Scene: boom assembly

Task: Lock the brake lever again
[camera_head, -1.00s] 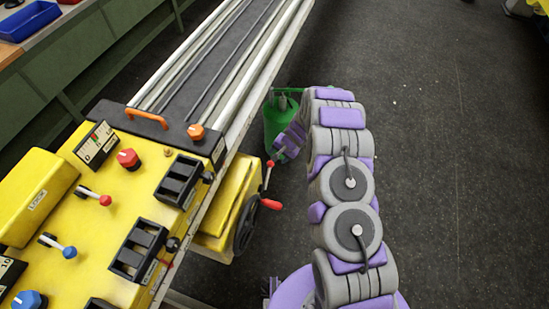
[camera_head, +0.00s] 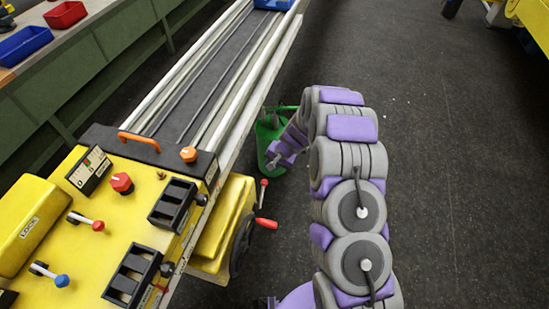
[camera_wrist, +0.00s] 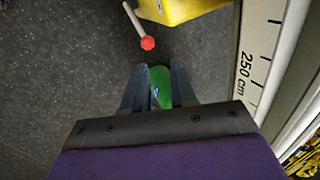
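A thin lever with a red ball knob (camera_head: 263,183) stands upright beside the yellow housing under the rail, above a handwheel with a red grip (camera_head: 265,224). In the wrist view a pale lever with a red ball (camera_wrist: 147,43) is ahead of my fingertips, clear of them; it appears to be this lever. My gripper (camera_head: 274,163) hangs just above and right of the knob, not touching it. In the wrist view my gripper (camera_wrist: 157,76) has its two fingers apart, with green showing in the gap. No label shows which lever is the brake.
A green container (camera_head: 266,138) stands on the floor behind my gripper. The yellow control panel (camera_head: 95,265) at left carries knobs and levers, including one red-tipped (camera_head: 97,225). The long rail (camera_head: 232,100) runs up the picture.

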